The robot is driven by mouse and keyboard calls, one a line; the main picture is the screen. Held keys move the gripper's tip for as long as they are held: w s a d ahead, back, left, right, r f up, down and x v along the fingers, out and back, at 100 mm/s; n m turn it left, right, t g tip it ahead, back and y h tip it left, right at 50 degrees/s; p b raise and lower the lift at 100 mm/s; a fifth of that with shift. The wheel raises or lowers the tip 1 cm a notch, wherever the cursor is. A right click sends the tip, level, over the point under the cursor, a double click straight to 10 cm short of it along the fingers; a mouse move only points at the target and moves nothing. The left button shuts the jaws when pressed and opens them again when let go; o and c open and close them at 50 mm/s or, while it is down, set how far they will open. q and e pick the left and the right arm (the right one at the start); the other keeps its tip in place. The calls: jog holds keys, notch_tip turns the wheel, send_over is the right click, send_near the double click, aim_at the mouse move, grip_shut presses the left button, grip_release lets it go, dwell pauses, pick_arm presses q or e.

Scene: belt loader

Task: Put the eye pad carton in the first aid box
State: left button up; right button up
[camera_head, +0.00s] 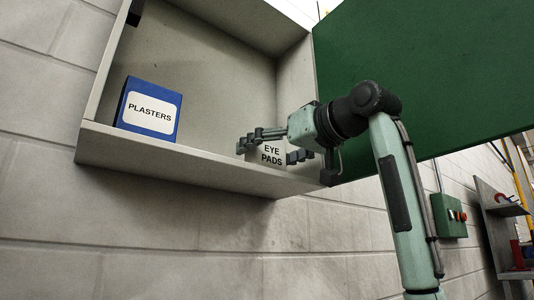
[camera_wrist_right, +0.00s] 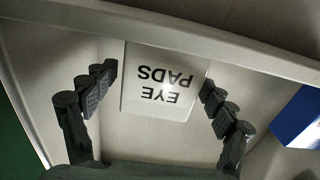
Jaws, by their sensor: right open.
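The white eye pad carton (camera_head: 271,154) stands inside the open first aid box (camera_head: 190,170), on its bottom ledge near the right wall. Its label reads "EYE PADS". My right gripper (camera_head: 265,146) reaches into the box from the right, with its fingers around the carton. In the right wrist view, the carton (camera_wrist_right: 160,88) sits between the two open fingers of my right gripper (camera_wrist_right: 158,92), with a gap on each side. The label appears upside down there. My left gripper is not in view.
A blue plasters carton (camera_head: 150,108) stands at the left of the box; its blue side shows in the right wrist view (camera_wrist_right: 298,118). The box's green door (camera_head: 430,80) is swung open to the right. A green switch box (camera_head: 449,215) and a shelf (camera_head: 498,210) are farther right.

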jog(key=shift+r, duration=0.25)
jog(key=v, duration=1.2)
jog(key=shift+p, duration=0.4)
jog(key=shift+f, duration=0.1)
